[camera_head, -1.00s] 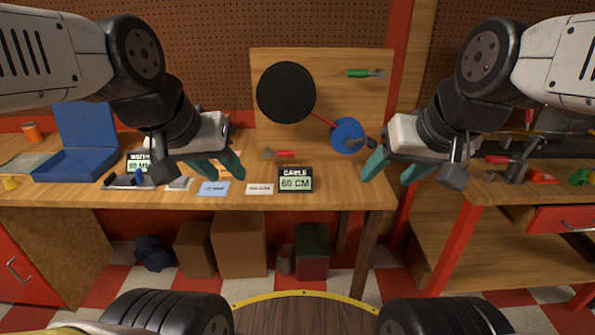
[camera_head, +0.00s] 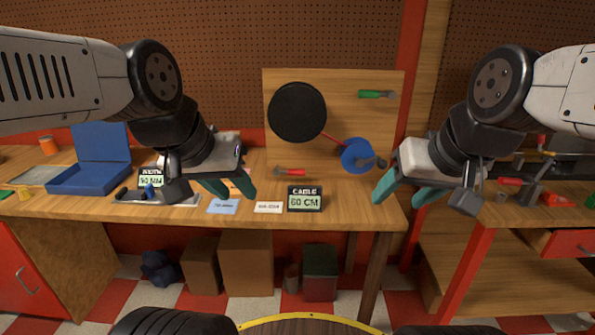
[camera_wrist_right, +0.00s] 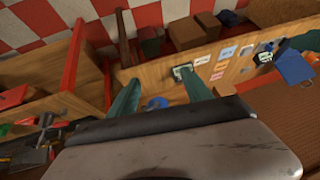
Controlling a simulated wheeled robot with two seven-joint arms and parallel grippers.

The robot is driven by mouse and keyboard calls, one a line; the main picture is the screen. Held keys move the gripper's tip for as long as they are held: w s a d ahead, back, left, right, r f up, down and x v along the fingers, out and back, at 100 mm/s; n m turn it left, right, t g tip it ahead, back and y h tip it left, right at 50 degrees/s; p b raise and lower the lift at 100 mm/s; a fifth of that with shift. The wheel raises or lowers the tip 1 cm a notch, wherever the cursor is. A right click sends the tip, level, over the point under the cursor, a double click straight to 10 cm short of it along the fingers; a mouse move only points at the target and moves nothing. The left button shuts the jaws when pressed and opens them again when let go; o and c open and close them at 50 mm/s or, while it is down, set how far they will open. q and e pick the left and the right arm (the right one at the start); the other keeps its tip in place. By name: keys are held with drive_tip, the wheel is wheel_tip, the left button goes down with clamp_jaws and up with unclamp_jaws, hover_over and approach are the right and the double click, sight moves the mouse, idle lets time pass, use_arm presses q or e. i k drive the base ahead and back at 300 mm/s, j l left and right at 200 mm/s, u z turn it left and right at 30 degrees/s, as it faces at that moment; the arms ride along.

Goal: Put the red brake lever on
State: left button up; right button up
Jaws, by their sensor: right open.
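A thin red strip (camera_head: 331,137) shows on the upright wooden board between a black disc (camera_head: 297,112) and a blue disc (camera_head: 357,155); I cannot tell whether it is the brake lever. A red-handled tool (camera_head: 291,171) lies on the bench below the board. My left gripper (camera_head: 237,197) is open and empty, over the bench front left of the board. My right gripper (camera_head: 398,203) is open and empty, near the bench's right end, below and right of the blue disc. Its spread teal fingers also show in the right wrist view (camera_wrist_right: 161,80).
A "CABLE 60 CM" sign (camera_head: 305,199) and small cards (camera_head: 268,207) stand or lie along the bench front. A blue open box (camera_head: 103,177) is at left. A green-handled tool (camera_head: 377,94) is on the board. A second bench (camera_head: 490,218) at right holds several tools.

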sight(292, 172)
drive_tip(key=i+l, duration=0.15)
drive_tip(key=l, duration=0.15)
drive_tip(key=i+l, duration=0.15)
drive_tip(key=l, duration=0.2)
drive_tip(key=i+l+u, duration=0.1)
drive_tip(key=l, duration=0.2)
drive_tip(key=i+l, duration=0.15)
drive_tip(key=l, duration=0.2)
drive_tip(key=i+l, duration=0.15)
drive_tip(key=l, duration=0.2)
drive_tip(key=l+u, duration=0.15)
drive_tip(key=u, duration=2.05)
drive_tip(key=i+l, duration=0.05)
drive_tip(key=l, duration=0.05)
